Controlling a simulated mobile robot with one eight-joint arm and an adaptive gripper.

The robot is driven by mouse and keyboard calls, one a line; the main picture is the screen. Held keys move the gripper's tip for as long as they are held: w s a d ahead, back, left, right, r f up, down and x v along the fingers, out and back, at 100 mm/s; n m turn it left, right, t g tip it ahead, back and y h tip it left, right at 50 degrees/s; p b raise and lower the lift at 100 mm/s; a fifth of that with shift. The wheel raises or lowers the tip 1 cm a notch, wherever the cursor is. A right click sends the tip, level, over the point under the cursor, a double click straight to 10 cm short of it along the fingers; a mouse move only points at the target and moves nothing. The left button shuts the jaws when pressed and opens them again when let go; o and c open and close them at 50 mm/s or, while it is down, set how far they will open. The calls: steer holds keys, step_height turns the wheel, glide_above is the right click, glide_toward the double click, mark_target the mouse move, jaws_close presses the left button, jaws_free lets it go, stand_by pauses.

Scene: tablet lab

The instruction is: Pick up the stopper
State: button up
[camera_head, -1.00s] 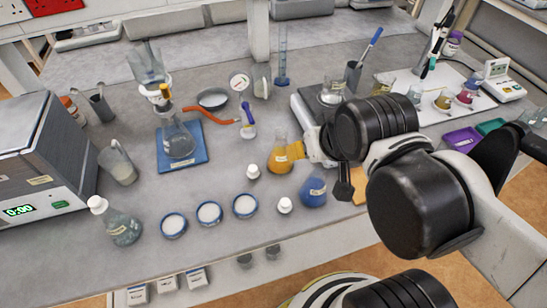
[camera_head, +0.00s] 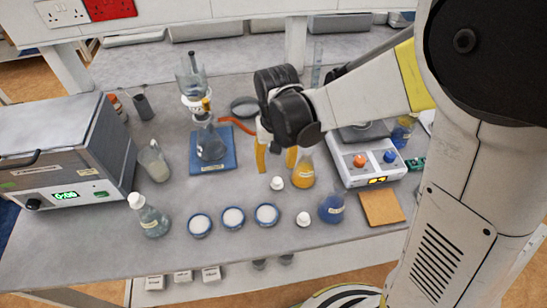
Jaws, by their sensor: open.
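A small white stopper (camera_head: 277,183) stands on the grey bench, left of the flask of orange liquid (camera_head: 303,174). A second white stopper (camera_head: 303,219) stands nearer the front, left of the blue flask (camera_head: 331,208). Nothing shows between the fingers. My wrist hides part of the bench behind it; the exact height is unclear.
Several blue-rimmed dishes of white powder (camera_head: 233,218) stand left of the stoppers. A blue stand base (camera_head: 213,163) with a flask is left of my gripper. A hotplate stirrer (camera_head: 369,171) and an orange-brown square (camera_head: 381,208) are at the right.

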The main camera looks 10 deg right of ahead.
mark_target(277, 180)
steer(key=f+b, duration=0.1)
steer(key=f, duration=0.2)
steer(key=f+b, duration=0.1)
steer(key=f, duration=0.2)
steer(key=f+b, duration=0.1)
steer(key=f, duration=0.3)
steer(key=shift+w+d, duration=0.15)
steer(key=shift+d, duration=0.1)
steer(key=shift+c, duration=0.6)
steer(key=c, duration=0.6)
